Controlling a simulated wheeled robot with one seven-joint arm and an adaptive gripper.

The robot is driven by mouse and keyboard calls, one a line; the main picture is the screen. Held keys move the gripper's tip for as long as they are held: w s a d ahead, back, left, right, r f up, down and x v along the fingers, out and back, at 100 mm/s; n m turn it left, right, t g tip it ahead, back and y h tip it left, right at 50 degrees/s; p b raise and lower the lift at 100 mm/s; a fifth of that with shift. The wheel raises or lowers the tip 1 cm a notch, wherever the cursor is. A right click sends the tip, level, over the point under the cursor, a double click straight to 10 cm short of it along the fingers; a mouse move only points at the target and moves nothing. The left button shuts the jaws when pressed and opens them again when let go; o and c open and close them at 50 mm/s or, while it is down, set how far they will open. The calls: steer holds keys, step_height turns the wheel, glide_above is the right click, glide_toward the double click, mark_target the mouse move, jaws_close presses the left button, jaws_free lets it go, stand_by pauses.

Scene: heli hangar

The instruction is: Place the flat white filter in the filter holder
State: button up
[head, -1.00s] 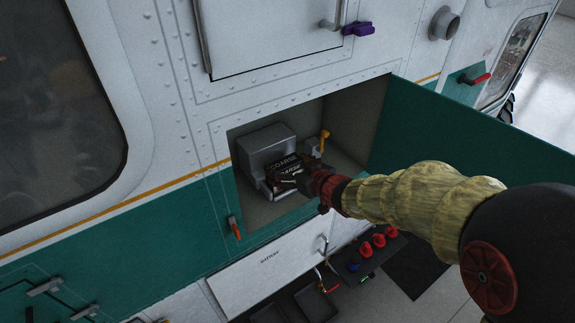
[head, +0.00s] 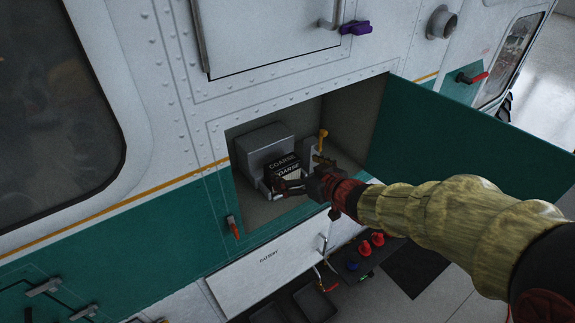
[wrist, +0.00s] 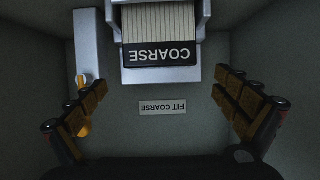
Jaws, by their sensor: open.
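The filter (wrist: 160,25) is pale and pleated, with a black end marked COARSE. In the wrist view it lies between the walls of the grey filter holder (wrist: 196,74). In the head view the holder (head: 258,147) stands in an open bay, and the filter's black label (head: 284,166) shows at its front. My gripper (wrist: 160,108) is open and empty. Its fingers are spread wide, apart from the filter, in front of the holder. The far end of the filter is cut off in the wrist view, so I cannot tell how deep it sits.
A FIT COARSE label (wrist: 163,107) is on the bay surface by the holder. A yellow-handled lever (head: 323,138) stands right of the holder. The open green door (head: 460,140) borders the bay on the right. Trays and red objects (head: 370,244) lie below.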

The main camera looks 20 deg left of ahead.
steer(key=s+d+r+m+t+h, duration=0.1)
steer(key=s+d+r+m+h, duration=0.15)
steer(key=d, duration=0.65)
steer(key=s+d+r+m+t+h, duration=0.1)
steer(key=d+r+m+h, duration=0.15)
steer(key=d, duration=0.65)
steer(key=s+d+r+m+h, duration=0.15)
steer(key=d+r+h, duration=0.25)
steer(key=d, duration=0.5)
steer(key=s+d+m+g+h, duration=0.2)
steer(key=s+d, duration=0.5)
steer(key=s, duration=0.1)
steer(key=s+f+m+g, duration=0.1)
steer(key=s+f+g, duration=0.2)
steer(key=s, duration=1.1)
steer(key=shift+s+a+y, duration=0.25)
steer(key=shift+s+y, duration=0.1)
steer(key=shift+y, duration=0.05)
steer(key=shift+f, duration=0.1)
step_height(320, 180, down, 27)
steer(key=b, duration=2.7)
